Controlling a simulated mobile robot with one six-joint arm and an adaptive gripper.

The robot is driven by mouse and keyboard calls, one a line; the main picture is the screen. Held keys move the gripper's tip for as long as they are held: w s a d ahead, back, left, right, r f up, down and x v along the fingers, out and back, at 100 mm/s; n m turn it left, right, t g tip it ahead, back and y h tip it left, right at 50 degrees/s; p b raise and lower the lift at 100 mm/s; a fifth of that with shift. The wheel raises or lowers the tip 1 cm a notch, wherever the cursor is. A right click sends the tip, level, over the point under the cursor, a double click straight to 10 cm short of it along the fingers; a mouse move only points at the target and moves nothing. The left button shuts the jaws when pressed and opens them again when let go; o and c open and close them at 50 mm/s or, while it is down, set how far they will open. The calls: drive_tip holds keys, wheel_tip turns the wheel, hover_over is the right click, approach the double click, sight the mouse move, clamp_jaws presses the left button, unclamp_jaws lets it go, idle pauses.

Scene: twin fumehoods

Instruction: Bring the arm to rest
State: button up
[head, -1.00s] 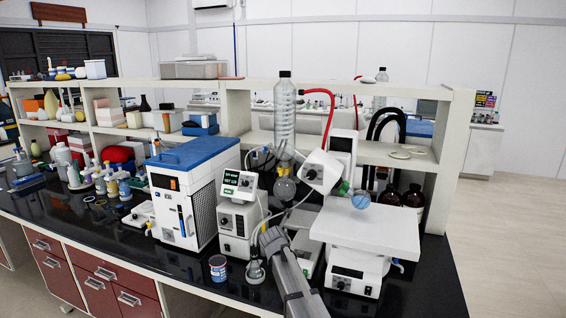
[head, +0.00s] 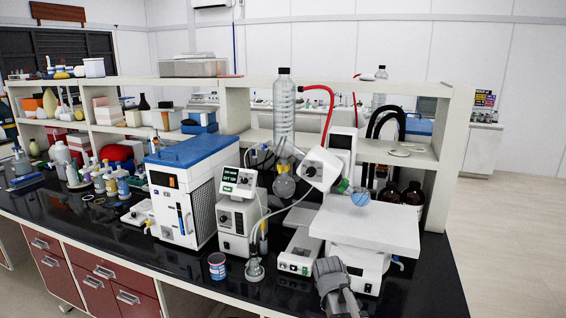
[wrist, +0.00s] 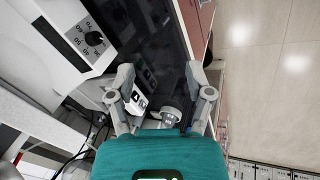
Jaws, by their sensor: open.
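My gripper (wrist: 161,82) shows in the wrist view with its two grey fingers spread apart and nothing between them. Behind the fingers are the black bench top (wrist: 168,42) and the edge of the bench. A grey part of my arm (head: 335,284) rises from the bottom of the head view, in front of the white lift table at the right end of the bench. The fingers cannot be made out in the head view.
The rotary evaporator (head: 322,168) and its water-blue flask (head: 360,197) stand behind my arm. A white lift table (head: 365,228), a small tin (head: 217,266) and a blue-topped chiller (head: 185,190) are on the bench. Open floor (head: 515,250) lies to the right.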

drive_tip(key=s+d+f+m+g, duration=0.1)
drive_tip(key=s+m+g, duration=0.1)
drive_tip(key=s+m, duration=0.3)
drive_tip(key=s+d+f+m+g+y, duration=0.1)
drive_tip(key=s+m, duration=0.4)
drive_tip(key=s, duration=0.4)
drive_tip(key=shift+s+d+g+y+b, duration=0.3)
drive_tip(key=shift+g, duration=0.1)
